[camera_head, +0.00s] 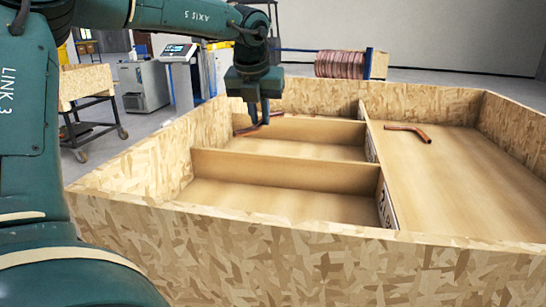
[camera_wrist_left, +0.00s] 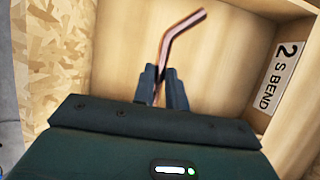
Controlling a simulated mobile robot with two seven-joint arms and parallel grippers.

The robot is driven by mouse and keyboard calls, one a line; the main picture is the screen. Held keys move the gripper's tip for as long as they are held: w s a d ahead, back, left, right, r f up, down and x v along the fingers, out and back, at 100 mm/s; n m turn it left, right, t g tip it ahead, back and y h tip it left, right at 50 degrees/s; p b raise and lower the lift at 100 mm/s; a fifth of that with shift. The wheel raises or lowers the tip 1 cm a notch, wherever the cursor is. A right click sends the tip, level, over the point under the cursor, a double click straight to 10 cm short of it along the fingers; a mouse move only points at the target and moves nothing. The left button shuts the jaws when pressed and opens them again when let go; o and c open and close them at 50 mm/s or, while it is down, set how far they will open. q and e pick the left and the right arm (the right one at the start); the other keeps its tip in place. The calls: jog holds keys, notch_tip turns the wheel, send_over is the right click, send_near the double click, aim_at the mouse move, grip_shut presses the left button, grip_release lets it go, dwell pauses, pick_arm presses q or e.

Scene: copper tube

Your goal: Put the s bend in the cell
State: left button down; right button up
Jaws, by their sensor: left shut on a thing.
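The s bend, a bent copper tube (camera_wrist_left: 177,38), is pinched in my left gripper (camera_wrist_left: 164,82). In the wrist view its bent free end points up and to the right, away from the fingers. The cell labelled "2 S BEND" (camera_wrist_left: 278,78) shows beside and below the tube in that view. In the head view my left gripper (camera_head: 258,118) hangs over the left row of cells in the wooden crate (camera_head: 300,250), near the back. Part of the tube (camera_head: 244,131) shows beside the fingertips. Whether it touches the cell floor I cannot tell. My right gripper is not in view.
Low dividers (camera_head: 285,170) split the crate's left side into cells. A bent copper piece (camera_head: 410,131) lies in the large open section on the right. The front cell (camera_head: 270,200) looks empty. A copper coil (camera_head: 340,64) stands behind the crate.

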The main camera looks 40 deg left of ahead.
pick_arm(q)
notch_tip(320, 180, down, 5)
jog(key=shift+r, duration=0.15)
notch_tip(320, 180, down, 4)
jog(key=shift+r+p, duration=0.1)
jog(key=shift+p, duration=0.2)
jog(key=shift+f, duration=0.2)
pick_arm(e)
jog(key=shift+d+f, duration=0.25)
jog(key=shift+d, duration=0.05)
pick_arm(q)
jog(key=shift+f+b, duration=0.25)
jog(key=shift+b, duration=0.1)
jog(key=c, duration=1.4)
grip_release()
jog(key=shift+r, duration=0.1)
jog(key=shift+c, duration=0.2)
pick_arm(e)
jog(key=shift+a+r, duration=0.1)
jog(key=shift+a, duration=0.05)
